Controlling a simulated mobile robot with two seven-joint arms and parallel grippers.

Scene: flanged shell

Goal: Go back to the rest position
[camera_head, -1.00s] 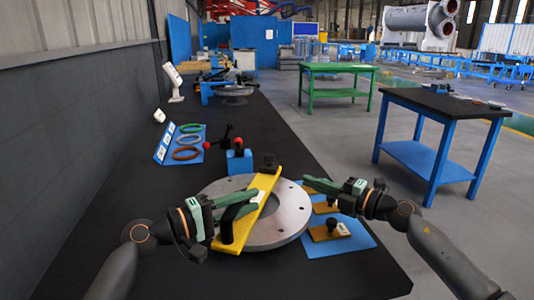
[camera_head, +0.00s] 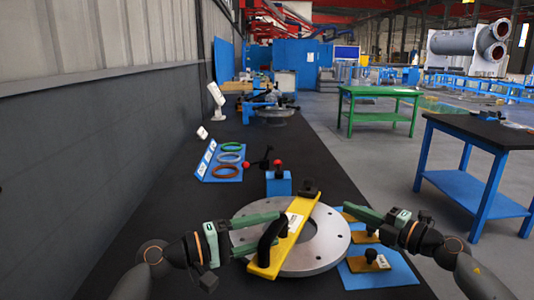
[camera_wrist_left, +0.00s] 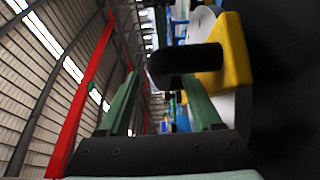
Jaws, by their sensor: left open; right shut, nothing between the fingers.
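A yellow bar (camera_head: 284,238) with a black handle (camera_head: 271,242) lies slantwise across a grey flanged ring (camera_head: 333,241) on the black bench. My left gripper (camera_head: 270,231) is open at the left side of the handle. My right gripper (camera_head: 348,212) is shut and empty, over the blue plate just right of the ring.
A blue plate (camera_head: 398,270) with brown pieces lies right of the ring. A blue block (camera_head: 278,183) with red-knobbed levers stands behind it. A blue rack with coloured rings (camera_head: 213,172) is further left. The wall bounds the left; a blue table (camera_head: 480,155) stands right.

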